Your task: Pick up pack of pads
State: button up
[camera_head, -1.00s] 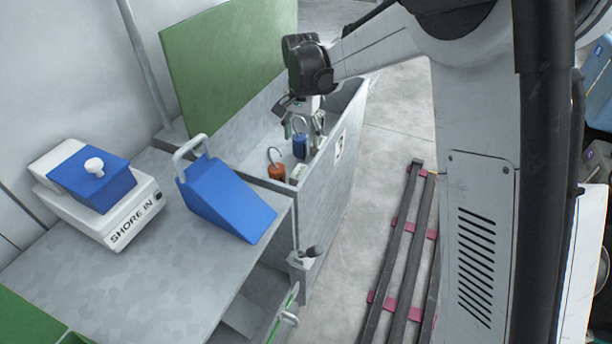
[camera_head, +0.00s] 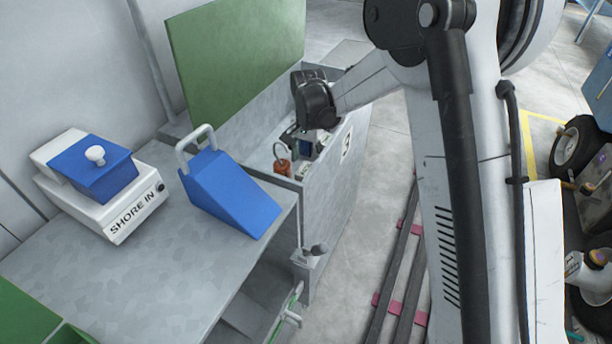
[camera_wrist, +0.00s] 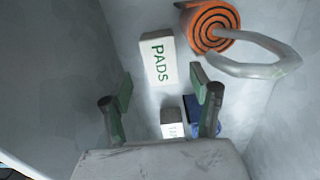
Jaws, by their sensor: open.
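The pack of pads (camera_wrist: 157,57) is a white box with green "PADS" lettering. In the wrist view it lies on the floor of the grey bin, ahead of my fingertips. My gripper (camera_wrist: 160,92) is open, with green-padded fingers either side and nothing between them. The pack lies beyond the fingers and is not touched. In the head view my gripper (camera_head: 305,138) reaches down inside the bin (camera_head: 340,165), and my wrist hides part of the inside.
An orange and black coil (camera_wrist: 211,27) with a grey ring (camera_wrist: 255,65) lies right beside the pack. A blue item (camera_wrist: 205,132) and a small white-labelled block (camera_wrist: 172,122) lie near my fingers. Bin walls rise close around. A blue wedge (camera_head: 230,195) stands on the bench.

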aim_at(308, 167)
jog(key=f, duration=0.2)
jog(key=f+b, duration=0.1)
jog(key=f, duration=0.1)
jog(key=shift+w+f, duration=0.2)
jog(key=shift+f, duration=0.05)
jog(key=shift+r, duration=0.1)
jog(key=c, duration=1.1)
jog(key=shift+c, duration=0.2)
